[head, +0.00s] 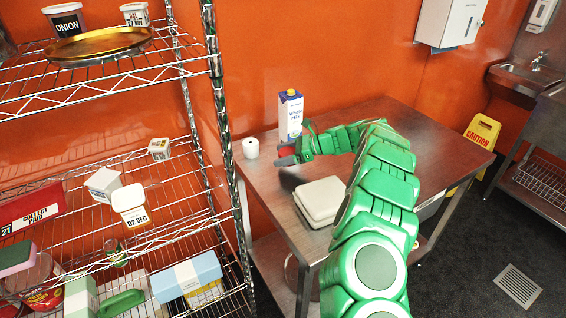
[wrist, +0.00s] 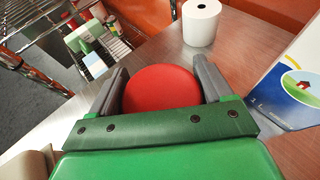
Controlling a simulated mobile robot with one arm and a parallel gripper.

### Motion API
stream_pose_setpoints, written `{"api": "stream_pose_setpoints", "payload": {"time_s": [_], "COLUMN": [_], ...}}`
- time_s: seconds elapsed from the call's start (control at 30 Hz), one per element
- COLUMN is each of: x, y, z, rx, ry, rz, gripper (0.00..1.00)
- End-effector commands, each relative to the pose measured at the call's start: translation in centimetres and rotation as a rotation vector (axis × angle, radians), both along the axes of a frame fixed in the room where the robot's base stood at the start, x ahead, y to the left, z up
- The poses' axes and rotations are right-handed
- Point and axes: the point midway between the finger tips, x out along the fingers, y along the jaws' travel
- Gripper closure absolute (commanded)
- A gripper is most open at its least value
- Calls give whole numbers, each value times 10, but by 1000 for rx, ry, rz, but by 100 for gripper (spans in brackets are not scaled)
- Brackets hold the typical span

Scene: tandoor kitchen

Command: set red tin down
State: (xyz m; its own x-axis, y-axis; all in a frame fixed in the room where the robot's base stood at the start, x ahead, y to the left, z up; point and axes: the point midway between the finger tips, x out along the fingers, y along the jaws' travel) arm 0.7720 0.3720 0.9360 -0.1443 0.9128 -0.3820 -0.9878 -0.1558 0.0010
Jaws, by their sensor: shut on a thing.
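The red tin (wrist: 160,88) shows its round red top in the wrist view, between the two grey fingers of my gripper (wrist: 163,80). The fingers touch or nearly touch its sides, and the gripper is shut on it. In the head view my gripper (head: 287,152) is over the far left part of the steel table (head: 395,125), with a bit of the red tin (head: 287,149) showing. The tin's underside is hidden, so I cannot tell whether it touches the table.
A milk carton (head: 290,115) stands just behind my gripper. A white paper roll (head: 250,148) stands to its left, and a closed pale box (head: 320,200) lies in front. A wire shelf (head: 110,213) with several containers is at the left. The table's far right is clear.

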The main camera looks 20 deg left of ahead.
Motion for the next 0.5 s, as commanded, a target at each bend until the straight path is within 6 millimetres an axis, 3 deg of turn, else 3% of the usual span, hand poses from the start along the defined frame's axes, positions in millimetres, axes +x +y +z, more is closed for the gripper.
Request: {"api": "stream_pose_setpoints", "payload": {"time_s": [0.33,0.5], "x": [7,6], "y": [4,4], "z": [-11,-30], "rx": [-3,-3], "ry": [-2,0], "rz": [1,0], "gripper": [56,56]}}
